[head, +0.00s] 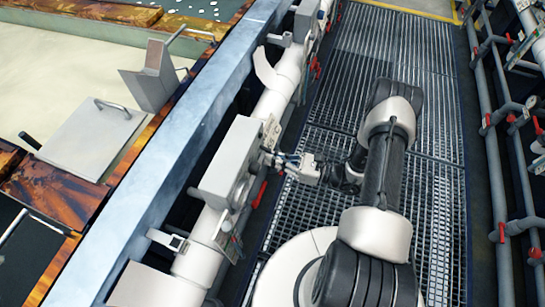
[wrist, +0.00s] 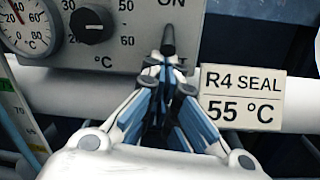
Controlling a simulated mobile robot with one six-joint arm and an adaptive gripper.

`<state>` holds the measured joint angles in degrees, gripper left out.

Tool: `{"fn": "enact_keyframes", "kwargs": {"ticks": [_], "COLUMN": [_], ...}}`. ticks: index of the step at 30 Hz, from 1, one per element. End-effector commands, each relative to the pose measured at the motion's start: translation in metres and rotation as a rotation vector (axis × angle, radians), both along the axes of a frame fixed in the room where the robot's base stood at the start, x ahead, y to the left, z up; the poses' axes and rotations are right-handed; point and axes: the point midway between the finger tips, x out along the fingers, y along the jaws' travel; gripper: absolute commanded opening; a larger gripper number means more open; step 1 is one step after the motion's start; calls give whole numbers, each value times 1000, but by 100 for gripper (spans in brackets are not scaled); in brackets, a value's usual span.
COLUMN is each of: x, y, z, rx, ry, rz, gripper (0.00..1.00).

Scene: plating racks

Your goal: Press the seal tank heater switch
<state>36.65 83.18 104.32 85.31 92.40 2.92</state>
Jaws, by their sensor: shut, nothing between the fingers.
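The heater control box (head: 228,165) is a grey box on the pipe beside the tank in the head view. Its front panel (wrist: 135,52) fills the top left of the wrist view. A small black switch lever (wrist: 168,38) stands under the "ON" label. My gripper (wrist: 163,68) is shut and empty, with its tips just below the lever in the picture; I cannot tell whether they touch it. In the head view my gripper (head: 277,160) is close to the box's right side. A sign (wrist: 241,98) reads "R4 SEAL 55 °C".
A black temperature knob (wrist: 92,24) and a round gauge (wrist: 31,26) sit left of the lever. A white pipe (wrist: 300,117) runs behind the sign. Red valve handles (head: 259,194) are near the box. The grated walkway (head: 335,110) is clear ahead.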

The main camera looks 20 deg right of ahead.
Motion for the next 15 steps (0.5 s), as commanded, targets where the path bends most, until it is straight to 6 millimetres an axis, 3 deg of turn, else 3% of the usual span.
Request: {"fn": "enact_keyframes", "kwargs": {"ticks": [15], "x": [-3], "y": [-4], "z": [8], "rx": [-81], "ry": [59], "rz": [-1], "gripper": [0]}}
